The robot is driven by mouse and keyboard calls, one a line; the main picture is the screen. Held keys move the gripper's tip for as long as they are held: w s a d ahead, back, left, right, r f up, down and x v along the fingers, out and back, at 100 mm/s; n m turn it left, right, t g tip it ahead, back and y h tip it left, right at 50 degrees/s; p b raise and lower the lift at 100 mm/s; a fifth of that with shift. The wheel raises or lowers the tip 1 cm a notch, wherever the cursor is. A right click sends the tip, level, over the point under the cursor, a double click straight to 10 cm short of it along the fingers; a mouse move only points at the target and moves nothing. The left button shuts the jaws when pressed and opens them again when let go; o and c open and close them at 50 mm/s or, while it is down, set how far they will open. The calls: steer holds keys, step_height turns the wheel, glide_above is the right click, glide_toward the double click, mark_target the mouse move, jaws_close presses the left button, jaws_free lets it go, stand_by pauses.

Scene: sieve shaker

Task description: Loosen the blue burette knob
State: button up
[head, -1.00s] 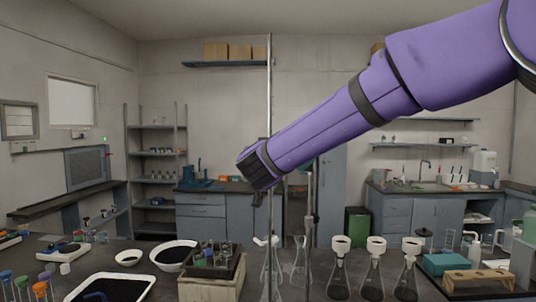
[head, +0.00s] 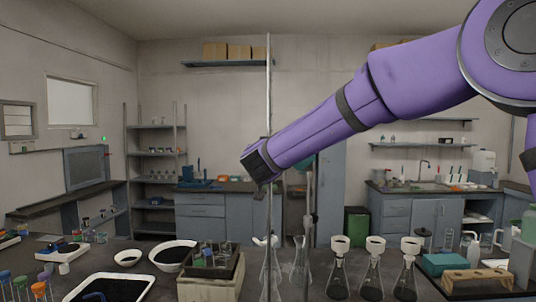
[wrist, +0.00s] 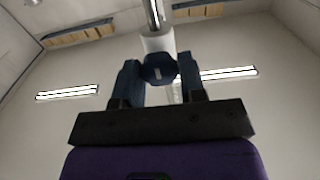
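My gripper (wrist: 160,72) shows its two dark blue fingers on either side of the round blue burette knob (wrist: 159,68) in the wrist view. The knob fills nearly the whole gap, but I cannot tell whether the fingers press on it. Behind the knob is a white body (wrist: 157,43) below an upright metal-looking tube. In the head view my gripper (head: 258,172) is beside the tall thin rod (head: 269,90), and the knob is hidden behind my gripper and arm.
Flasks with white funnels (head: 375,272) stand on the bench to the right. Clear flasks (head: 300,262) are below my gripper. A rack box (head: 212,285), white bowls (head: 173,256) and a tray of dark grains (head: 110,288) lie to the left. The space above is free.

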steer(key=shift+n, duration=0.4)
steer(key=shift+a+f+n, duration=0.1)
steer(key=shift+n, duration=4.15)
steer(key=shift+a+f+n, duration=0.1)
steer(key=shift+n, duration=4.15)
steer(key=o, duration=0.9)
